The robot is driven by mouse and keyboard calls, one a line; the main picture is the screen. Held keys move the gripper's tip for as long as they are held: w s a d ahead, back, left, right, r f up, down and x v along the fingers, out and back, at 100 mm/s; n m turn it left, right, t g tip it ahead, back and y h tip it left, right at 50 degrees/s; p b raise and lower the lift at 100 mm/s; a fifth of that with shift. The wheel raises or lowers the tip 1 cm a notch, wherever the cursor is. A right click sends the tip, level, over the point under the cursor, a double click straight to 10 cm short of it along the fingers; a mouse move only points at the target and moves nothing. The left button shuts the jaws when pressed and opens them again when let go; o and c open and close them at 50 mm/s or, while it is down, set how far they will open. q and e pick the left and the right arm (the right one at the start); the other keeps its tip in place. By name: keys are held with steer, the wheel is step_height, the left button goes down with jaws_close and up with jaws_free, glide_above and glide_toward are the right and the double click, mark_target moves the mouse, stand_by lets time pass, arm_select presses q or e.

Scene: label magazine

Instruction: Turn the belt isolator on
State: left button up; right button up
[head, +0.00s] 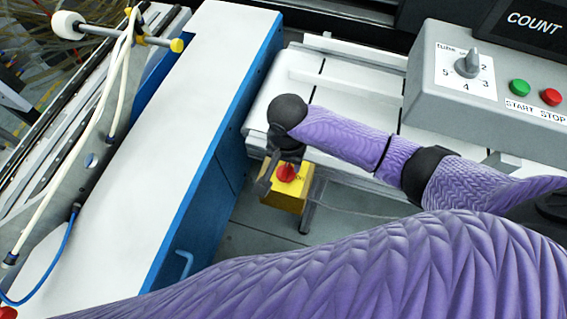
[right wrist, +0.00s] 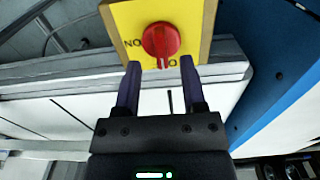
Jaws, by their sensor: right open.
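The belt isolator is a yellow box (head: 291,198) with a red rotary knob (head: 286,172), beside the blue-sided machine in the head view. In the right wrist view the red knob (right wrist: 161,38) sits on the yellow face (right wrist: 192,20). Lettering like ON, seen upside down, is left of the knob. My right gripper (right wrist: 160,66) is open, its two fingertips at the lower edge of the yellow face, either side of the mark. I cannot tell whether they touch. My left gripper is out of view.
A grey control panel (head: 462,105) with a numbered dial, green START and red STOP buttons stands at the right. A pale conveyor bed (head: 330,75) lies behind my right arm. The white-topped blue machine (head: 190,110) stands close left of the isolator.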

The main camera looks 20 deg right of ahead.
mark_target(286, 171)
step_height(286, 171, down, 3)
steer(key=shift+r+b, duration=0.2)
steer(key=shift+b, duration=0.15)
steer(key=shift+w, duration=0.1)
jaws_close()
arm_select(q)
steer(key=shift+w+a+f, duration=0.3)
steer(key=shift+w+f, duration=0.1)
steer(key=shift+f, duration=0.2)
